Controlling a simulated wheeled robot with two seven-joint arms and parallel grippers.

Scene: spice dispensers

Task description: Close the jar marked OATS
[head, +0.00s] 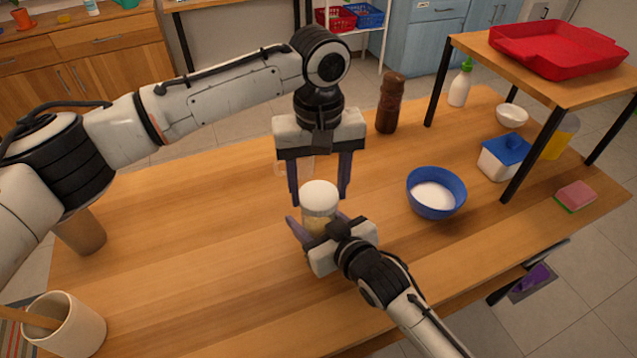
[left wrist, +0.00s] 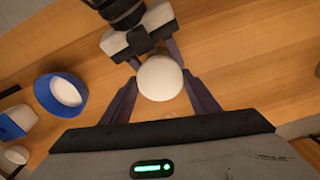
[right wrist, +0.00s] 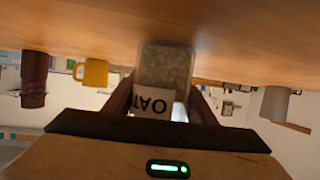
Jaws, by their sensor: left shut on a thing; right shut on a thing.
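The jar (head: 322,222), a clear jar with pale contents, stands upright on the table. Its label, reading "OAT" with the rest hidden, shows upside down in the right wrist view (right wrist: 152,104). A round white lid (head: 319,194) is at the jar's top; whether it is fully seated I cannot tell. My left gripper (head: 318,200) points down from above, shut on the lid, with a finger on either side; the lid fills the space between the fingers in the left wrist view (left wrist: 160,78). My right gripper (head: 318,228) is shut on the jar's body from the front.
A blue bowl (head: 436,197) of white contents is to the right. A dark brown bottle (head: 390,103) stands behind. A blue-lidded container (head: 503,160) is near the raised shelf (head: 580,88). A beige cup (head: 66,325) is front left.

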